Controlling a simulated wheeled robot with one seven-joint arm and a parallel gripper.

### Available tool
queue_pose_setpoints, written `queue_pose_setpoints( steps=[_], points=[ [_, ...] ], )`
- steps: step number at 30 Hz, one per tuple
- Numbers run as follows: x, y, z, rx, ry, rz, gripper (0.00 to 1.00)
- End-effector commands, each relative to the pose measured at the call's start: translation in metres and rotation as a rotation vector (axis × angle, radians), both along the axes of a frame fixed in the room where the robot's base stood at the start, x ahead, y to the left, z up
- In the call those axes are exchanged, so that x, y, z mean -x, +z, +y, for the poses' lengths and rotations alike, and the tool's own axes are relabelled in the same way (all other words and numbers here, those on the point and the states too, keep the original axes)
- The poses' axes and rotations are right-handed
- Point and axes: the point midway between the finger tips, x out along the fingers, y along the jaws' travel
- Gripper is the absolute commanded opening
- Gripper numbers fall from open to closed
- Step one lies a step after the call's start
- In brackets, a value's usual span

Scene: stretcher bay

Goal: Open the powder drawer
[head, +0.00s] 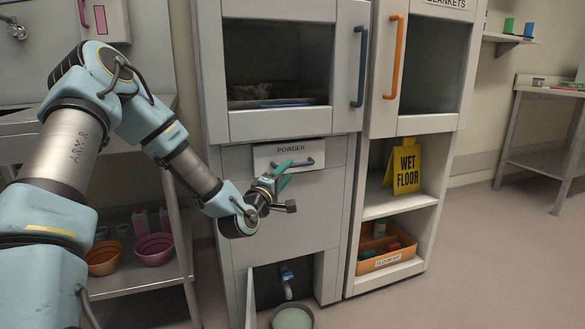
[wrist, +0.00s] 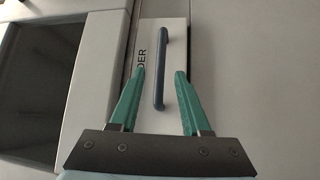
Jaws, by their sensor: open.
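The powder drawer (head: 263,156) is a white front labelled POWDER in the grey cabinet, below a glass-fronted compartment. It looks shut. Its dark blue bar handle (head: 308,162) is partly hidden by my gripper in the head view. My gripper (head: 287,172) has green fingers and is in front of the drawer. In the wrist view the handle (wrist: 160,70) runs lengthwise between the two open fingers of my gripper (wrist: 159,74). A gap shows on each side, so neither finger visibly touches it. I cannot tell how far the fingertips are from the drawer front.
Above is the compartment door with a blue handle (head: 359,66). To the right, a cabinet has an orange handle (head: 395,56), a yellow wet floor sign (head: 403,168) and an orange bin (head: 386,260). Below, a small door stands open near a bowl (head: 292,318).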

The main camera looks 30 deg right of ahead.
Motion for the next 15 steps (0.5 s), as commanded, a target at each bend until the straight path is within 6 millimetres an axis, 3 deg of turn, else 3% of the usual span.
queue_pose_setpoints(
  steps=[6, 15],
  points=[
    [-0.020, 0.004, -0.027, -0.001, -0.001, -0.001, 0.47],
    [-0.028, 0.006, -0.037, -0.002, 0.000, 0.001, 0.47]
  ],
)
